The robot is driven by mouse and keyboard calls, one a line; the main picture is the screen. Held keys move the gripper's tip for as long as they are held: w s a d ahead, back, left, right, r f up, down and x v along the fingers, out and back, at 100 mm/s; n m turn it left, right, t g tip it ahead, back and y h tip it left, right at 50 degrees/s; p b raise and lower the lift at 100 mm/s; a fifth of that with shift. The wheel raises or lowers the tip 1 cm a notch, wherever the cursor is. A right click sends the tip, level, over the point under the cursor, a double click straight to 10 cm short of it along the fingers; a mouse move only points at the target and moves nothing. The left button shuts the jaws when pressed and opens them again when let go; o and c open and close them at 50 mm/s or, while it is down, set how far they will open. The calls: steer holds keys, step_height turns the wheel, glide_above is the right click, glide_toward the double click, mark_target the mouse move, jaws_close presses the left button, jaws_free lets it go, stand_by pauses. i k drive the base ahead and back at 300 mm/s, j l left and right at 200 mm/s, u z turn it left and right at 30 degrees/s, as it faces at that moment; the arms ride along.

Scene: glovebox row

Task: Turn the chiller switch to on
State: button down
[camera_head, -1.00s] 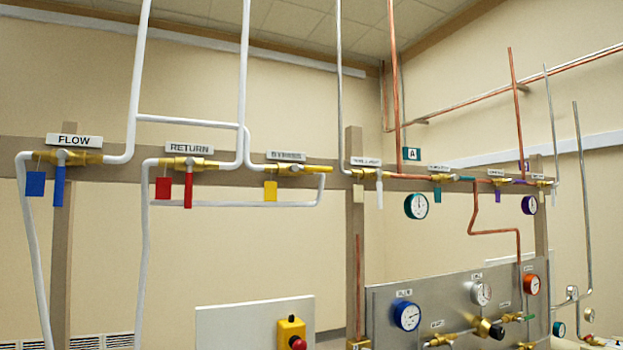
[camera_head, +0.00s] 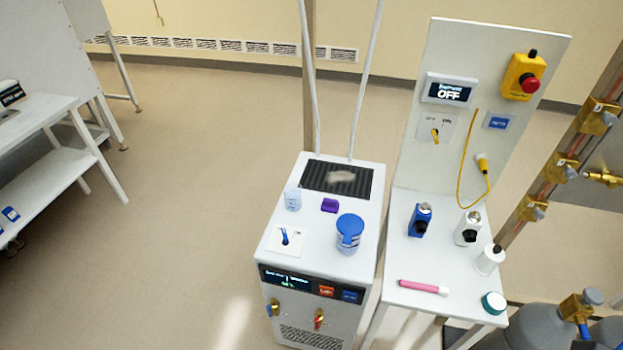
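A white chiller-like box (camera_head: 322,222) stands on the floor in the middle of the head view. On its top, at the front left, a small white plate (camera_head: 297,246) carries a blue switch lever (camera_head: 285,237). The markings on this plate are too small to read. A second switch, a yellow knob (camera_head: 435,134) on a white plate, sits on the upright panel behind right, under a display (camera_head: 448,90) reading OFF. I cannot tell for certain which switch is labelled chiller. My gripper is not in view.
A blue-lidded jar (camera_head: 349,233), a purple block (camera_head: 329,205) and a clear cup (camera_head: 293,199) stand on the box top. The side table (camera_head: 410,270) holds bottles and a pink marker (camera_head: 423,287). Grey cylinders (camera_head: 535,328) stand at right. The floor at left is open.

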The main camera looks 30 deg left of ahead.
mark_target(283, 232)
steer(key=u, duration=1.6)
